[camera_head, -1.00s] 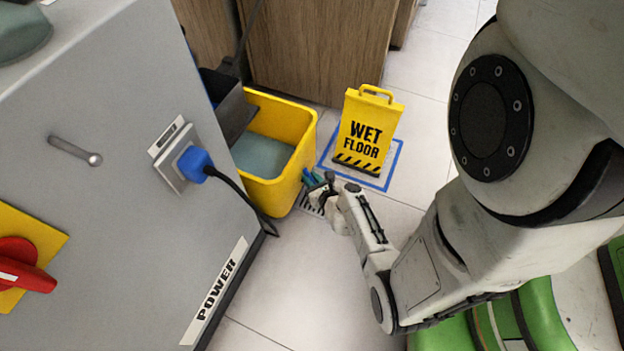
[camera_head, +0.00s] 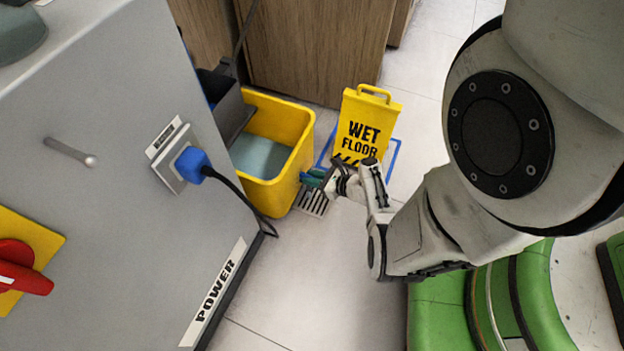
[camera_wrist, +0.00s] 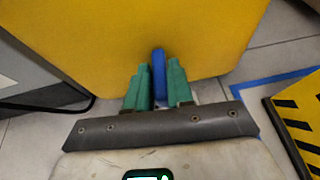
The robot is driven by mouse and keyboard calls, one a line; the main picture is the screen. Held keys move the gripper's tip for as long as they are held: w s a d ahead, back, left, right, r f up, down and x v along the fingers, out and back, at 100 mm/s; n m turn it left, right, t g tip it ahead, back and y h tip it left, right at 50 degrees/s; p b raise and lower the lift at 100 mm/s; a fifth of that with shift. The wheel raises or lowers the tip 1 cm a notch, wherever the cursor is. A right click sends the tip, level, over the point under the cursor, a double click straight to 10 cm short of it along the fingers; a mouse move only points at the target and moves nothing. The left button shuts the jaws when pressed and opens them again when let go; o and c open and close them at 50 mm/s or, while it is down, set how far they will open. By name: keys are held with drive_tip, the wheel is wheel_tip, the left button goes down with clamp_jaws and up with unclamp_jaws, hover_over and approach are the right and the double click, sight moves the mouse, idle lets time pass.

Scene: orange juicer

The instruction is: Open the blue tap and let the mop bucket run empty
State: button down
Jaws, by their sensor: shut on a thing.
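The yellow mop bucket (camera_head: 300,155) stands on the floor beside the grey cabinet, with grey-blue water (camera_head: 258,156) in it. In the wrist view its yellow wall (camera_wrist: 120,35) fills the top. The blue tap handle (camera_wrist: 159,75) stands out from that wall, pointing lengthwise between my green fingers. My gripper (camera_wrist: 156,88) is shut on it, one finger on each side. In the head view my gripper (camera_head: 313,178) is at the bucket's lower right side, and the tap is mostly hidden there. No outflow is visible.
A floor drain grate (camera_head: 313,203) lies under my gripper. A yellow wet-floor sign (camera_head: 362,125) stands close behind it on a blue-taped square. The grey cabinet (camera_head: 110,200) is at left, with a blue plug (camera_head: 192,163) and its black cable trailing to the floor near the bucket.

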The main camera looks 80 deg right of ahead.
drive_tip(key=shift+n+y, duration=0.5)
drive_tip(key=shift+y, duration=0.1)
drive_tip(key=c, duration=1.4)
unclamp_jaws()
drive_tip(key=shift+o, duration=0.2)
drive_tip(key=shift+s+r, duration=0.1)
drive_tip(key=p+v, duration=0.3)
drive_tip(key=v, duration=0.7)
drive_tip(key=shift+s+p, duration=0.35)
